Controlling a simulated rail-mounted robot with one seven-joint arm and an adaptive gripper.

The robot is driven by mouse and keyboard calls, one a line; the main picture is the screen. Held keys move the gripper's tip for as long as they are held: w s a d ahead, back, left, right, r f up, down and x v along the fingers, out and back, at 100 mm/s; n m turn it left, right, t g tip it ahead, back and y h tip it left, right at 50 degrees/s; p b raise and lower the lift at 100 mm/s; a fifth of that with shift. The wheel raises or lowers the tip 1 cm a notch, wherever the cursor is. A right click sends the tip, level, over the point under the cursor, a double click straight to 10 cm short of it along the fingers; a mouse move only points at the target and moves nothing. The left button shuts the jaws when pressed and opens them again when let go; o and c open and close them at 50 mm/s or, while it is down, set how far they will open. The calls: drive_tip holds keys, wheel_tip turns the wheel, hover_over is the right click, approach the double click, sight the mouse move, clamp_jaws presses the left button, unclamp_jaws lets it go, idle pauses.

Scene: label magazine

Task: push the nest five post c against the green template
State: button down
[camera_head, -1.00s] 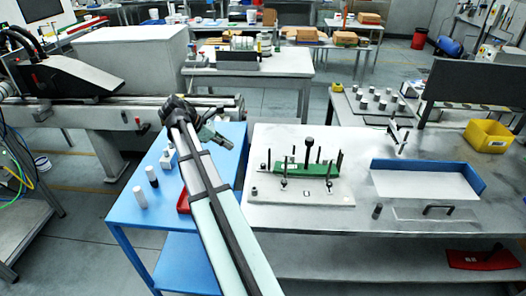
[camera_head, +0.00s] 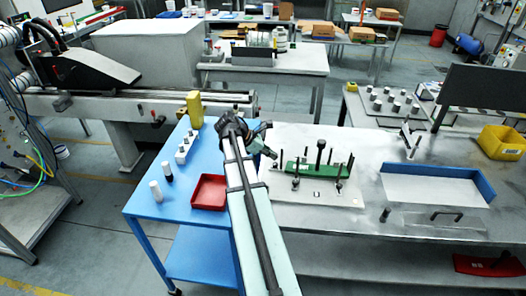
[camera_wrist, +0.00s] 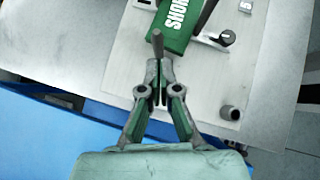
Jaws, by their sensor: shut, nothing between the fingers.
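The green template (camera_head: 313,170) lies on a pale plate (camera_head: 315,198) on the metal table, among several upright dark posts. It also shows in the wrist view (camera_wrist: 180,25), lettering on its face. A thin grey post (camera_wrist: 157,42) stands just beyond my fingertips there, close to the template's near-left corner; whether it touches the template is unclear. I cannot tell by any marking which post is c. My gripper (camera_wrist: 157,90) is shut and empty, pointing toward that post; contact is unclear. In the head view my gripper (camera_head: 272,154) is at the plate's left side.
A dark post with a thick top (camera_head: 320,145) rises behind the template. A short grey peg (camera_wrist: 230,113) stands on the plate to the right in the wrist view. The blue table (camera_head: 150,205) with a red tray (camera_head: 209,192) is at left; a blue-walled tray (camera_head: 435,186) lies right.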

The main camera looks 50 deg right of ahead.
drive_tip(key=shift+s+d, duration=0.2)
drive_tip(key=shift+d, duration=0.05)
drive_tip(key=shift+s+d+r+p, duration=0.1)
drive_tip(key=shift+s+d+p, duration=0.05)
drive_tip(key=shift+s+p, duration=0.2)
drive_tip(key=shift+s+d, duration=0.2)
drive_tip(key=shift+s, duration=0.05)
drive_tip(key=shift+w+a, duration=0.1)
